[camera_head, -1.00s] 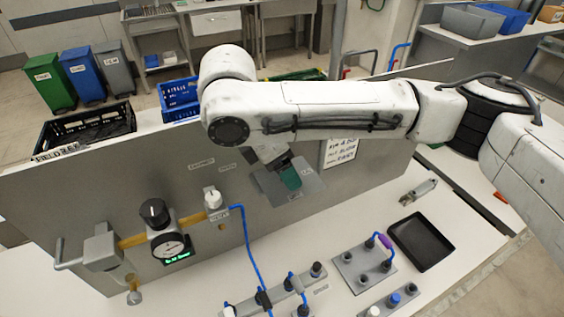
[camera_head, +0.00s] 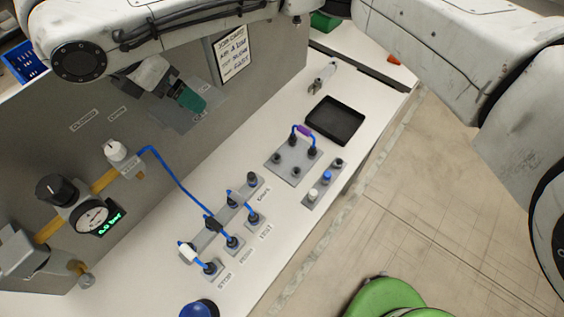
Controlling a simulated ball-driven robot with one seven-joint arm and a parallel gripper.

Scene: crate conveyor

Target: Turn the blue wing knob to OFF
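A grey plate (camera_head: 168,117) with small labels is on the grey upright panel, below my arm. A blue-green piece (camera_head: 190,99) shows in front of this plate; it may be the wing knob, but its shape is partly hidden. My gripper (camera_head: 174,88) is right at it, coming from the upper left. I cannot tell whether the fingers touch or hold the piece, or how far apart they are. The plate's labels are too small to read surely, so the knob's setting is unclear.
A black knob (camera_head: 57,190), a gauge (camera_head: 92,218) with a green display and a white knob (camera_head: 115,151) are on the panel. Blue hoses, a connector plate (camera_head: 293,158), a black tray (camera_head: 335,121) and a blue round cap (camera_head: 199,309) are on the white bench.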

